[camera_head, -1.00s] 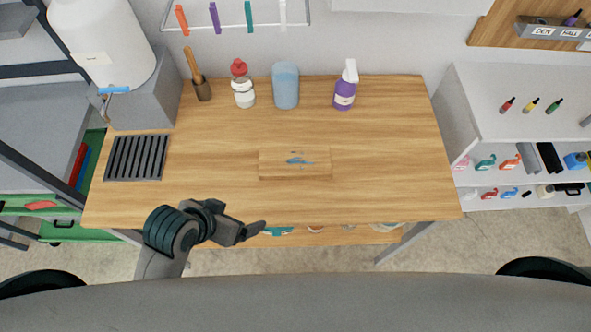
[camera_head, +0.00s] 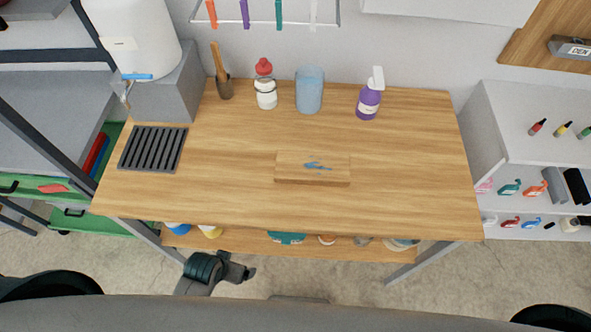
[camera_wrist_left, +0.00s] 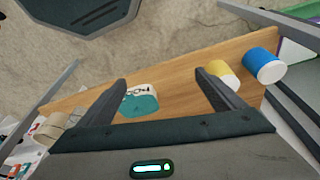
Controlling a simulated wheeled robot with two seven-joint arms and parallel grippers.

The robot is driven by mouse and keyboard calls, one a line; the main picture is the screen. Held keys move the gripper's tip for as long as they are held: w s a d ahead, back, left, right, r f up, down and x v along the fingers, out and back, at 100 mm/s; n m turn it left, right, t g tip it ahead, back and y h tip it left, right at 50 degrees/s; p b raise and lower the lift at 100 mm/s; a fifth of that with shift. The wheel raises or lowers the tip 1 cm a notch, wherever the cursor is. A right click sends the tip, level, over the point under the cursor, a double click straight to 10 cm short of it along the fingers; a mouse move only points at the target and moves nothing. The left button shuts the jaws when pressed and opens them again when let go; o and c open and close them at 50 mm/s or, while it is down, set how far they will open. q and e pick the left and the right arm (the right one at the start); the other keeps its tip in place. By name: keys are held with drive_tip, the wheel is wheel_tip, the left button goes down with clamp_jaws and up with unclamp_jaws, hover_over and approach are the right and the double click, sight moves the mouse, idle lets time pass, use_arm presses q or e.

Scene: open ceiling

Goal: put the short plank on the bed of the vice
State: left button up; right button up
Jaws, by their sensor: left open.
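My left gripper (camera_head: 243,272) hangs in front of the table's near edge, low in the head view. In the left wrist view the gripper (camera_wrist_left: 161,80) is open, with nothing between its fingers. I see no vice in either view. My right gripper is not in view.
The wooden table (camera_head: 400,200) carries a black grate (camera_head: 152,148), a red-capped bottle (camera_head: 265,85), a blue cup (camera_head: 309,92) and a purple spray bottle (camera_head: 369,97). A lower shelf (camera_head: 330,250) holds tubs. A white shelf unit (camera_head: 500,120) stands right. The tabletop's front is clear.

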use_arm(q)
drive_tip(key=s+a+f+b, duration=0.1)
drive_tip(key=s+f+b, duration=0.25)
drive_tip(key=f, duration=1.25)
drive_tip(key=s+a+f+g+b, duration=0.1)
drive_tip(key=s+a+f+b, duration=0.1)
drive_tip(key=s+f, duration=0.7)
drive_tip(key=s+a+f+g+b, duration=0.1)
drive_tip(key=s+a+f+b, duration=0.1)
drive_tip(key=s+f, duration=0.8)
drive_tip(key=shift+f+y+b, duration=0.3)
drive_tip(key=shift+f, duration=0.15)
drive_tip(key=shift+s, duration=0.1)
